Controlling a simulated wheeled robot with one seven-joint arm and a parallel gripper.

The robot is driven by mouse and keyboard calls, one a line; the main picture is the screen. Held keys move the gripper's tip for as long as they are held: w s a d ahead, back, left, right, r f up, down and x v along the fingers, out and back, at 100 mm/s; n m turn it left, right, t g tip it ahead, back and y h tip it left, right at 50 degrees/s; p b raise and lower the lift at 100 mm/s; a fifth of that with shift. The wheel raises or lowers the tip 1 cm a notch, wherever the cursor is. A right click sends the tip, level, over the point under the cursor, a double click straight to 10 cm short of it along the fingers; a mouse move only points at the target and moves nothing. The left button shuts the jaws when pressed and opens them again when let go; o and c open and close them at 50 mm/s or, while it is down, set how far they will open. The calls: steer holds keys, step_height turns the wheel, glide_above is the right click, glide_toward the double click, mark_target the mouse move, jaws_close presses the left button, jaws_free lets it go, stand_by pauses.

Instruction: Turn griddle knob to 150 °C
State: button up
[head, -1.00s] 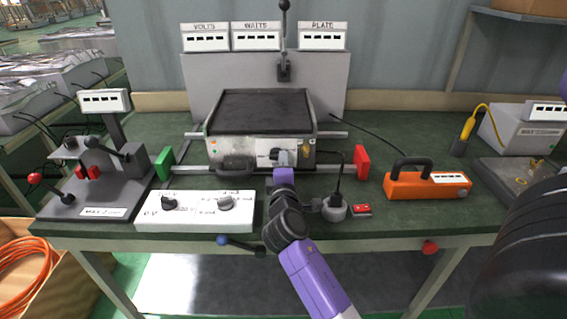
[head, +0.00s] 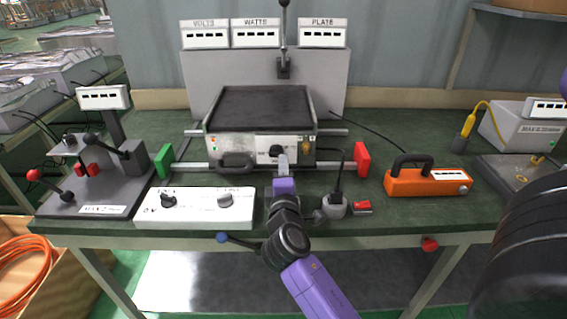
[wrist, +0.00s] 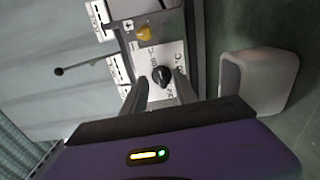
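The griddle (head: 212,130) stands mid-bench with a dark plate on top and a pale control panel on its front. Its black griddle knob (head: 275,150) sits on that panel; it also shows in the wrist view (wrist: 162,77), with small dial marks too blurred to read. My gripper (head: 282,163) is in front of the panel, just below and right of the knob in the head view. In the wrist view, its two fingers (wrist: 161,88) are apart, one on each side of the knob, with visible gaps. Nothing is held. The exact depth between fingertips and knob is unclear.
A yellow knob (wrist: 145,33) is near the griddle knob. A dark handle (head: 236,162) is left on the griddle's front. A white control box (head: 195,218), a grey plug (head: 333,207) and an orange device (head: 428,184) stand on the bench. A light grey block (wrist: 262,78) is right of the fingers.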

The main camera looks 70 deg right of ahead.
steer(key=shift+v, duration=1.6)
